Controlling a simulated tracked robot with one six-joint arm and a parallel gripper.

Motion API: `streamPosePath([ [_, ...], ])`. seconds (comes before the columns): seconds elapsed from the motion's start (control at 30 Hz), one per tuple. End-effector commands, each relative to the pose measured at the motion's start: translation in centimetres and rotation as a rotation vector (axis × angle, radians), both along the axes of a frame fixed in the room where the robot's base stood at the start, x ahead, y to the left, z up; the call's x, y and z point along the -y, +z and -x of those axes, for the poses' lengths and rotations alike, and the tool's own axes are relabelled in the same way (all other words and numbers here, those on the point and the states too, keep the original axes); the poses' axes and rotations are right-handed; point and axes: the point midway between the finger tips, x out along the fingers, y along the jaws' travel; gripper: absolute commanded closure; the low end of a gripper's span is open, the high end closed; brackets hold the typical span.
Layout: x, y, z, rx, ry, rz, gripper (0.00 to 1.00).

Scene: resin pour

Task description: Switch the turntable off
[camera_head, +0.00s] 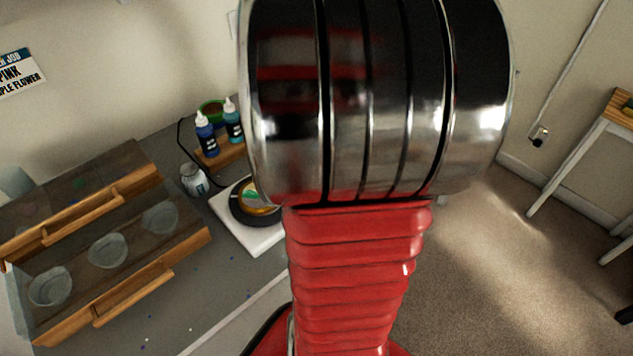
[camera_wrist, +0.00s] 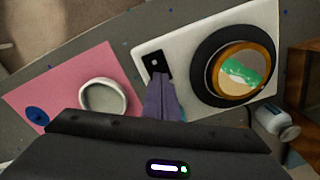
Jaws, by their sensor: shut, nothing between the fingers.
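The turntable's white base (camera_wrist: 205,28) shows in the wrist view, with a black round platter (camera_wrist: 203,83) on its right part. A gold-rimmed round piece with green and white resin (camera_wrist: 240,72) lies on the platter. A black switch plate with a small white dot (camera_wrist: 155,63) is on the left part of the base. My gripper (camera_wrist: 159,80) is shut and empty, its fingertips at the switch plate's lower edge in the picture. I cannot tell whether they touch it. In the head view the turntable base (camera_head: 252,240) is partly hidden by my arm, and my gripper is hidden.
A pink mat (camera_wrist: 60,88) with a pale round cup (camera_wrist: 103,97) lies left of the turntable in the wrist view. A white-capped jar (camera_wrist: 276,124) stands at its right. In the head view, blue bottles (camera_head: 207,135) stand behind it and a wooden rack (camera_head: 190,240) with clear cups is left.

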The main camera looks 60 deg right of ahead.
Motion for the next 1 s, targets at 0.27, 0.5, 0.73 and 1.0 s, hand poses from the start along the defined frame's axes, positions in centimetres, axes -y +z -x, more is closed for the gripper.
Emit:
streamPosePath([
  [0.27, 0.00, -0.32, 0.01, -0.001, 0.000, -0.001, 1.00],
  [0.5, 0.00, -0.56, 0.01, -0.001, 0.000, -0.001, 1.00],
  [0.73, 0.01, -0.81, 0.01, -0.001, 0.000, -0.001, 1.00],
  [1.0, 0.01, -0.67, 0.01, -0.001, 0.000, -0.001, 1.00],
])
